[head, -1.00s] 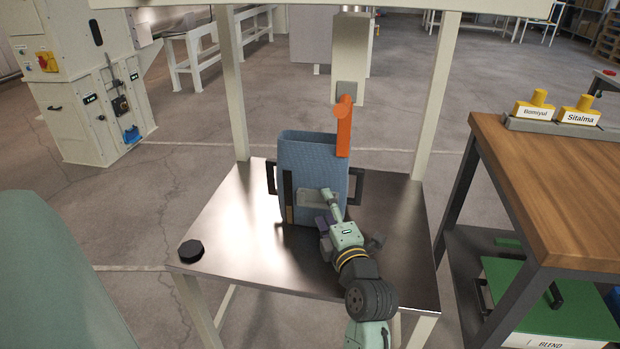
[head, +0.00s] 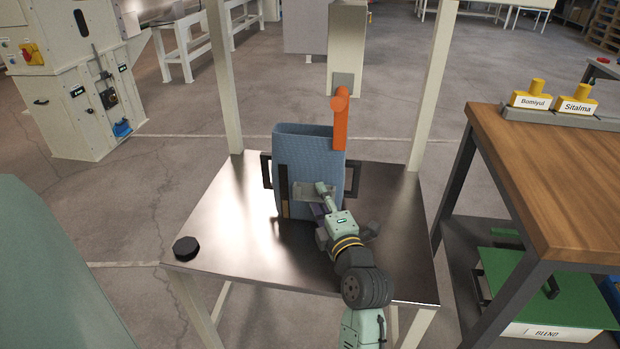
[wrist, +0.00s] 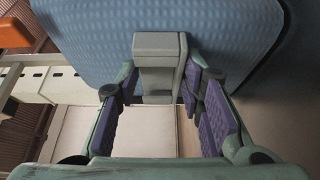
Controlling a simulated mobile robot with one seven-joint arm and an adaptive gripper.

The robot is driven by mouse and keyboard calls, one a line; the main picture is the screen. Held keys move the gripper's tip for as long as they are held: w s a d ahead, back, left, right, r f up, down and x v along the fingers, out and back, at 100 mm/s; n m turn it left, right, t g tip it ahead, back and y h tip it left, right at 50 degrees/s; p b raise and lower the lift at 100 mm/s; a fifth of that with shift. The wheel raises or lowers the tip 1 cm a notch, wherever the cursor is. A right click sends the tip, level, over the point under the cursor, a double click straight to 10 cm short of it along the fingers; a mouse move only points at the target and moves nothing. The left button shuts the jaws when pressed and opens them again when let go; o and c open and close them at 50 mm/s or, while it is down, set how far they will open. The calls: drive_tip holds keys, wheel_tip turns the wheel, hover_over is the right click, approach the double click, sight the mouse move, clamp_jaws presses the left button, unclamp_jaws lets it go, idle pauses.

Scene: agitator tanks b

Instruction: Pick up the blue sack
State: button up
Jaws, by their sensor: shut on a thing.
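The blue sack (head: 309,160) stands upright on the dark metal tabletop (head: 225,225) in the head view, its open top facing up. A grey block-like grip sticks out from its front. In the wrist view the sack (wrist: 230,35) fills the top, with the grey grip (wrist: 160,50) in front of it. My gripper (head: 321,205) is at the sack's front, low and right of its middle. In the wrist view the purple-padded fingers of my gripper (wrist: 158,88) are on either side of the grey grip, shut on it. The sack's underside looks in contact with the tabletop; any small gap is hidden.
An orange spout (head: 340,125) hangs just behind the sack's top right corner. Pale frame posts (head: 226,80) rise at the table's back corners. A black knob (head: 186,247) sits at the front left. A wooden bench (head: 560,180) stands to the right.

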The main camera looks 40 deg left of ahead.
clamp_jaws()
idle(0.3)
drive_tip(key=shift+r, duration=0.25)
